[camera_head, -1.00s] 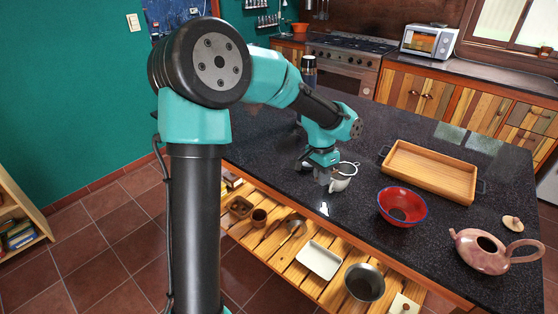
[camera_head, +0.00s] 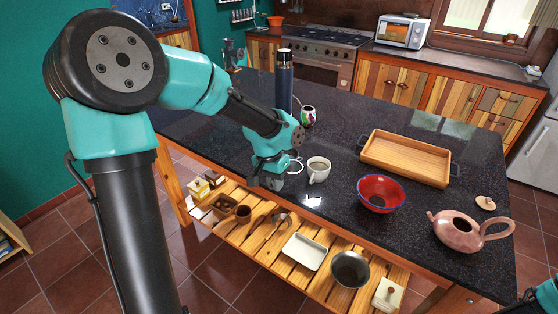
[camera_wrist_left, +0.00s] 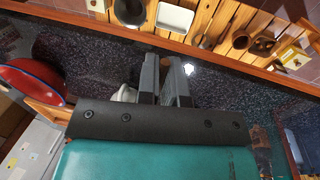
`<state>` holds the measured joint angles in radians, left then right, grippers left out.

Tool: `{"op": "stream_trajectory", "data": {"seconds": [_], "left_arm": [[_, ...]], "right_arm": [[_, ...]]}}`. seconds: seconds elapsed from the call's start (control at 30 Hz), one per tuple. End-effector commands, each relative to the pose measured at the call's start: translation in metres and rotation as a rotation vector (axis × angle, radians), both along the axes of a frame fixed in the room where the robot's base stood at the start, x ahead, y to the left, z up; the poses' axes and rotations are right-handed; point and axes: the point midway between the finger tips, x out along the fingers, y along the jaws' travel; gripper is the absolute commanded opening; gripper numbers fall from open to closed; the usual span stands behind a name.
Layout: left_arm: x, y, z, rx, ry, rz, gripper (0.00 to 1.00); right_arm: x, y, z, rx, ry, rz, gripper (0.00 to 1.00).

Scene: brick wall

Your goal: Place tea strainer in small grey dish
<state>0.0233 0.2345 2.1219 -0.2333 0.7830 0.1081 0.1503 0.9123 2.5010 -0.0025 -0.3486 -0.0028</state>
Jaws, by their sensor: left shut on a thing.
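My left gripper (camera_head: 268,184) is low over the near edge of the dark counter, left of a white cup (camera_head: 318,170). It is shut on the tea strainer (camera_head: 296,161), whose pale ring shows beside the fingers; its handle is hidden. In the left wrist view the gripper's grey fingers (camera_wrist_left: 175,80) are close together, and the strainer cannot be made out there. I cannot pick out a small grey dish; the arm may hide it. Only a piece of my right arm shows at the bottom right corner, without a clear gripper.
A red bowl (camera_head: 380,194), pink teapot (camera_head: 466,229), its lid (camera_head: 485,203) and wooden tray (camera_head: 369,155) stand to the right. A dark flask (camera_head: 284,88) and patterned cup (camera_head: 308,116) are behind. The shelf below holds a white tray (camera_head: 304,251) and metal pot (camera_head: 350,269).

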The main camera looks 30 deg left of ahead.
Motion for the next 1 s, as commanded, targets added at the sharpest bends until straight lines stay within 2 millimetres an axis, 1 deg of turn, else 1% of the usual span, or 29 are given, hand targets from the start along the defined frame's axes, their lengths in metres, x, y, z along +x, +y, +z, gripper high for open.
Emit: {"op": "stream_trajectory", "data": {"seconds": [0.03, 0.2, 0.6, 0.77, 1.0], "left_arm": [[0.008, 0.006, -0.001, 0.000, 0.001, 0.004, 0.00], [0.037, 0.027, -0.005, 0.001, 0.001, 0.003, 0.00], [0.103, 0.072, -0.012, 0.000, 0.001, 0.003, 0.00], [0.116, 0.081, -0.013, 0.000, 0.000, 0.001, 0.00], [0.116, 0.082, -0.013, 0.000, 0.001, 0.000, 0.00]], "right_arm": [[0.000, 0.000, 0.000, 0.000, 0.000, 0.000, 0.43], [0.000, 0.000, 0.000, 0.000, 0.000, 0.000, 0.43], [0.000, 0.000, 0.000, 0.000, 0.000, 0.000, 0.43], [0.000, 0.000, 0.000, 0.000, 0.000, 0.000, 0.43], [0.000, 0.000, 0.000, 0.000, 0.000, 0.000, 0.43]]}}
